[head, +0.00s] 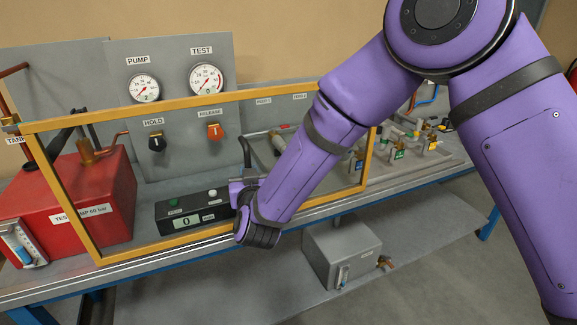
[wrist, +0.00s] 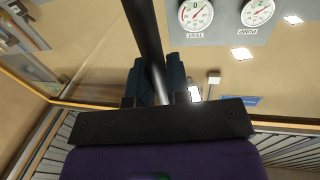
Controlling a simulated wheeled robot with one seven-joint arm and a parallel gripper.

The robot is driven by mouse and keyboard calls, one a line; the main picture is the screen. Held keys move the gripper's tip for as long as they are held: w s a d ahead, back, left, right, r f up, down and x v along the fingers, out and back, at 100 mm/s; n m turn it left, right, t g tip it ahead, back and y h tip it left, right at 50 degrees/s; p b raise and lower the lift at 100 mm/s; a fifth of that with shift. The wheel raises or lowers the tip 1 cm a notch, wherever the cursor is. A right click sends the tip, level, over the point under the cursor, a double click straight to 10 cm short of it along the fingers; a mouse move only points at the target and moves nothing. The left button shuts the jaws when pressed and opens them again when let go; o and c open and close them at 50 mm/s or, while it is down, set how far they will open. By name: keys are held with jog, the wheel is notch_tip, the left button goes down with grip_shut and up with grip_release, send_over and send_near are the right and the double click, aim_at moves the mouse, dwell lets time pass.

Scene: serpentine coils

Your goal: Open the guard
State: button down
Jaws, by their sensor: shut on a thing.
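The guard (head: 185,99) is a clear panel in a yellow frame, standing across the front of the test bench. In the head view its lower edge lies along the bench front, and the gauges and knobs show through and above it. My gripper (head: 240,190) is at the guard's lower middle, partly hidden by my own wrist. In the wrist view my gripper (wrist: 155,88) has its dark fingers closed around a black bar (wrist: 145,35), seemingly the guard's handle. The actual contact is partly hidden.
Behind the guard are a red tank (head: 90,195), a black box with a display (head: 187,222), a black HOLD knob (head: 156,143) and an orange RELEASE knob (head: 215,131). Several small valves stand at the right. A grey box (head: 342,255) sits on the lower shelf.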

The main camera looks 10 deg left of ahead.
send_near(141, 187)
jog(key=x, duration=0.5)
jog(key=shift+w+a, duration=0.1)
jog(key=c, duration=1.1)
grip_release()
jog(key=v, duration=1)
jog(key=shift+s, duration=0.35)
